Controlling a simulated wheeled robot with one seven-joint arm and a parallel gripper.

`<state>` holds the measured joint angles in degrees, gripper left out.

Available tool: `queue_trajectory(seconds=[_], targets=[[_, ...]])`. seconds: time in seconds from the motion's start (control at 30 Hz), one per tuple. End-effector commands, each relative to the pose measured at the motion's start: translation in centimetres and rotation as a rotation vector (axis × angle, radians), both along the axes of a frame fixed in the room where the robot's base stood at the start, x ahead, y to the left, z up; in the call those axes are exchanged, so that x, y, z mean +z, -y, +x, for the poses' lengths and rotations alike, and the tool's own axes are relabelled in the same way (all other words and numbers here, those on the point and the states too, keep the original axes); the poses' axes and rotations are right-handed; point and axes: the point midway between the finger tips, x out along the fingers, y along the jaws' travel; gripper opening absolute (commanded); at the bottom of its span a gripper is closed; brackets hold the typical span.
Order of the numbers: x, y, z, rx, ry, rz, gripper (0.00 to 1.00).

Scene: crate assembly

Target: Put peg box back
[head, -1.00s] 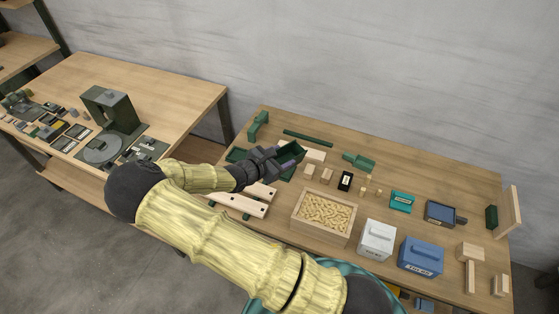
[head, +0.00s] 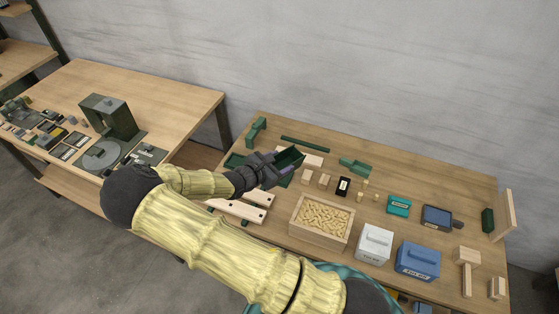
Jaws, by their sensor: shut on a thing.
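My gripper (head: 272,164) is at the left part of the right-hand table, over its back half. It is shut on a small dark green open box (head: 291,157), which seems to be the peg box. The box is tilted, with its open side partly facing the camera. The fingers hide its left end, and I cannot tell whether it is clear of the table or what it holds.
A wooden crate (head: 292,223) full of tan pieces stands in front right. Pale wooden rails (head: 240,210) lie below my gripper. Green parts (head: 355,166), small blocks and a black item (head: 343,186) lie right. White (head: 374,243) and blue (head: 418,259) boxes stand nearer the front.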

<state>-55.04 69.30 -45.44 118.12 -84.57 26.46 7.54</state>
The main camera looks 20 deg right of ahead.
Motion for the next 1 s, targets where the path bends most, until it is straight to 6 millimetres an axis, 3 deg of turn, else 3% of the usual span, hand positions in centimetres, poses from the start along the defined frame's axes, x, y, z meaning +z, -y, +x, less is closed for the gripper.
queue_trajectory(seconds=[0.2, 0.4, 1.0], targets=[[-6.6, -0.7, -4.0, 0.037, -0.008, -0.019, 0.24], [-10.7, -1.4, -7.1, 0.086, -0.004, -0.003, 0.24], [-10.9, -1.6, -7.4, 0.094, 0.0, 0.004, 0.24]])
